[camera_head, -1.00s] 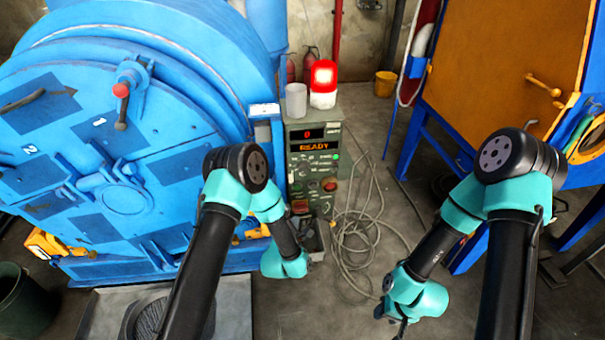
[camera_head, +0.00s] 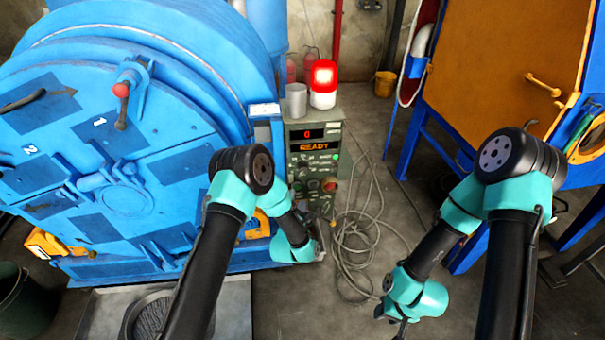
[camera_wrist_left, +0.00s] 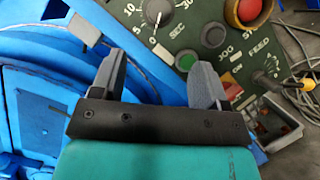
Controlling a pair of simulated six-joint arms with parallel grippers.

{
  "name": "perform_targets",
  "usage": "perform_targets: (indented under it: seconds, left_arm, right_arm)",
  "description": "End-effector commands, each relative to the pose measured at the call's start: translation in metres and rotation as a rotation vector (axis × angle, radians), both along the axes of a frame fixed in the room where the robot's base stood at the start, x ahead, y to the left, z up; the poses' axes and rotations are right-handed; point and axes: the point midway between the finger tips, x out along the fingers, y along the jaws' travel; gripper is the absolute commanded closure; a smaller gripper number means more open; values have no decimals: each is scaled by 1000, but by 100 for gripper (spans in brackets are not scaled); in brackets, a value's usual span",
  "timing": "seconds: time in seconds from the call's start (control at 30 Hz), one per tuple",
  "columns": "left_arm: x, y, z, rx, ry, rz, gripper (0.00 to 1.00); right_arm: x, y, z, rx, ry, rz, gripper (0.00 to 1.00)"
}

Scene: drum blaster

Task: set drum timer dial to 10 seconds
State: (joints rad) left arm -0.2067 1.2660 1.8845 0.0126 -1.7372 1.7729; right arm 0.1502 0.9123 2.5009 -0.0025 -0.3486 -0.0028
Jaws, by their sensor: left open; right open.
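The timer dial (camera_wrist_left: 158,12) is a black round knob at the top edge of the left wrist view. Its scale shows 0, 5 and 10 with SEC beneath, and a white mark on the knob points down near 0. The green control panel (camera_head: 332,150) carries it; its display (camera_head: 314,146) reads 0 and READY. My left gripper (camera_wrist_left: 159,60) is open and empty, its fingers apart below the dial and not touching it. In the head view it is mostly hidden by my arm at the panel's lower part. My right gripper (camera_head: 401,328) is open, low right, away from the panel.
A green button (camera_wrist_left: 186,62) and a red button (camera_wrist_left: 252,10) sit close to the dial. The blue drum (camera_head: 123,199) stands left of the panel. A lit red beacon (camera_head: 323,82) and a grey cup (camera_head: 296,100) stand on top. Coiled cable (camera_head: 362,228) lies on the floor.

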Motion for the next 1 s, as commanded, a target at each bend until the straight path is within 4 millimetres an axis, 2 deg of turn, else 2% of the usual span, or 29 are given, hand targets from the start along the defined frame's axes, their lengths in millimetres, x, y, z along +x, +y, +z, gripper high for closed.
perform_targets:
  seconds: [0.6,0.8,1.0]
  left_arm:
    - [100,-13,22,0,-2,1,32]
    - [118,-15,26,1,-1,1,32]
    - [123,-16,27,1,0,0,32]
  right_arm:
    - [0,0,0,0,0,0,57]
    - [0,0,0,0,0,0,57]
    - [0,0,0,0,0,0,57]
